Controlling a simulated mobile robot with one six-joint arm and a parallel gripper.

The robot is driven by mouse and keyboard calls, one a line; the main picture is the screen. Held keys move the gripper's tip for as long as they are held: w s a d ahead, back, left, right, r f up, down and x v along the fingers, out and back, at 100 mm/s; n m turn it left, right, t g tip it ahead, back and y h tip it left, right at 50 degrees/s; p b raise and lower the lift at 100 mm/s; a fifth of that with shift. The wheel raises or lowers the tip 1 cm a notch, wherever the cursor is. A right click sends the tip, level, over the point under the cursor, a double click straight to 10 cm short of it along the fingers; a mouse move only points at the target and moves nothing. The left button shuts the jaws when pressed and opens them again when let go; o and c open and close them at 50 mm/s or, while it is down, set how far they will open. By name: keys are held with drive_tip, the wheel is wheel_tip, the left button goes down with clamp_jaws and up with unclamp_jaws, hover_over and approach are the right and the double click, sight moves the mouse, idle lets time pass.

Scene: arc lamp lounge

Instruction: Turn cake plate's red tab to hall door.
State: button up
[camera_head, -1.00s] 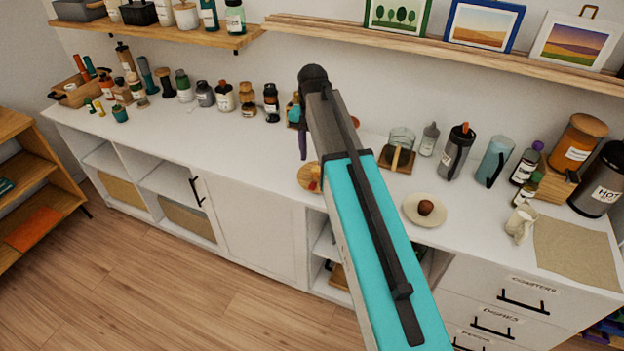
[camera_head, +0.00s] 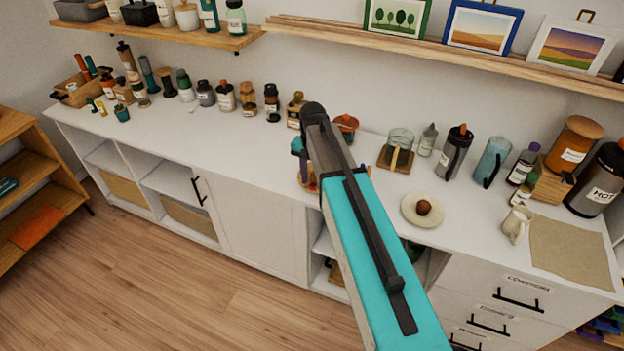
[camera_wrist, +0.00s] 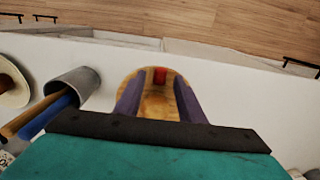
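The cake plate is a round wooden disc on the white counter; its edge (camera_head: 306,186) shows beside my arm in the head view, which hides most of it. In the wrist view the wooden disc (camera_wrist: 157,107) lies between and below my fingers. Its red tab (camera_wrist: 160,75) is at the rim on the side towards the counter's front edge and the floor. My gripper (camera_wrist: 159,78) is open, with a purple finger on either side of the tab. I cannot tell whether the fingers touch the plate. No hall door is in view.
A grey cup (camera_wrist: 72,84) with a wooden handle stands close beside the plate in the wrist view. A small dish (camera_head: 408,212) with a brown ball lies to the right in the head view. Bottles and jars line the wall. The counter's front left is clear.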

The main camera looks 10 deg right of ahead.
drive_tip(key=shift+f, duration=0.6)
clamp_jaws()
